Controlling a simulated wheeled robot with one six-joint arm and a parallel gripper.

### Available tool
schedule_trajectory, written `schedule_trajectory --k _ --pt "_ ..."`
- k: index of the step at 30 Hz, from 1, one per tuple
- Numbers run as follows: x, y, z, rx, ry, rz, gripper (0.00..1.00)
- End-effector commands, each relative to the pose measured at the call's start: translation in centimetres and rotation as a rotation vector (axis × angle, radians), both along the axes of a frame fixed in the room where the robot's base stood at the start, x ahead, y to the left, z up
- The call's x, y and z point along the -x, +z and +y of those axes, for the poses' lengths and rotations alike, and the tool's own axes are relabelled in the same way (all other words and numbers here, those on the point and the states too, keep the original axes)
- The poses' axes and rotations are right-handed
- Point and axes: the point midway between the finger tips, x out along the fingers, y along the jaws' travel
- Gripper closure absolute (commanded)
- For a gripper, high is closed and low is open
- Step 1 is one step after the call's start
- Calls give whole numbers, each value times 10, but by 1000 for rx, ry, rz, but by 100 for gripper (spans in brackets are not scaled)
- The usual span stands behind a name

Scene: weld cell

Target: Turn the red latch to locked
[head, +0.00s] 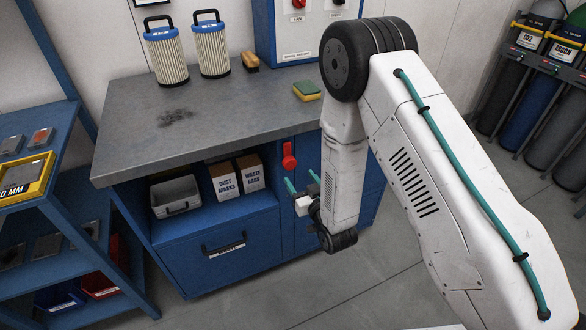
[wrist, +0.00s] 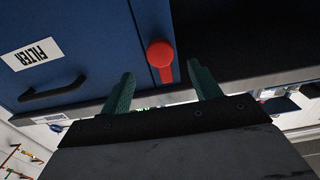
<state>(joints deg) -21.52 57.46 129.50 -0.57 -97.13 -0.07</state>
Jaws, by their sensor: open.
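The red latch (head: 289,157) is on the blue cabinet front under the worktop, right of the open shelf. It has a round knob with a short bar that points up in the head view. In the wrist view the latch (wrist: 160,54) lies ahead of the gap between my fingers, its bar pointing down in that picture. My gripper (head: 302,182) is open and empty, its teal fingers just below and right of the latch. The fingers (wrist: 162,88) lie either side of the latch's line in the wrist view. I see no clear contact.
The worktop (head: 215,110) overhangs the cabinet. The shelf holds a grey bin (head: 175,196) and two boxes. A blue rack (head: 62,125) stands left; gas cylinders (head: 540,90) stand right.

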Motion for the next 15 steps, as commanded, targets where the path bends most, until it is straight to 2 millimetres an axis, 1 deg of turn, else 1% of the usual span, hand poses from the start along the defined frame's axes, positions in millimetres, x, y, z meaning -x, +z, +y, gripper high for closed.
schedule_trajectory --k 3,9,15 --pt "-19 0 8 0 0 -1 38" --pt "-46 0 19 0 0 1 38" --pt "-57 0 23 1 0 2 38"
